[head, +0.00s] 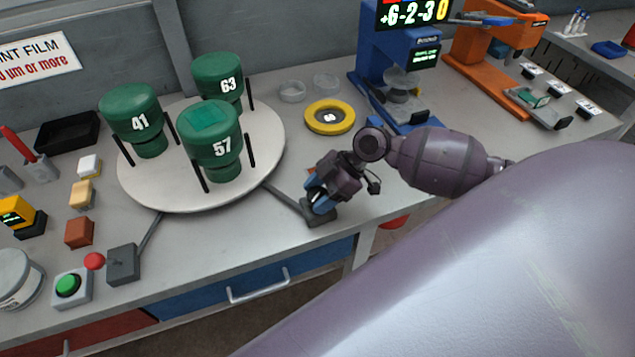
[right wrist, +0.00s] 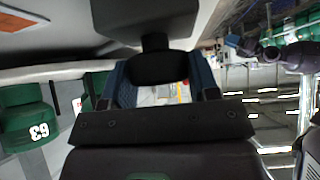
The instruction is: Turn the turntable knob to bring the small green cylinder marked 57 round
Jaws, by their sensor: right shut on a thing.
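The green cylinder marked 57 (head: 213,150) stands upright at the front right of the round white turntable (head: 150,195), with a lighter green square on its top. Cylinders marked 41 (head: 133,115) and 63 (head: 219,75) stand on it too; 63 also shows in the right wrist view (right wrist: 30,130). A dark bar runs from the turntable to a dark knob block (head: 322,217) at the table's front. My right gripper (head: 317,200) is shut on this knob, partly hiding it. In the right wrist view a dark part (right wrist: 160,68) lies between the blue fingers.
Another dark block (head: 123,264) on a bar stands front left, near a green button (head: 68,285). A yellow ring (head: 330,117) and a blue instrument (head: 385,60) lie right of the turntable. My right arm covers the lower right.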

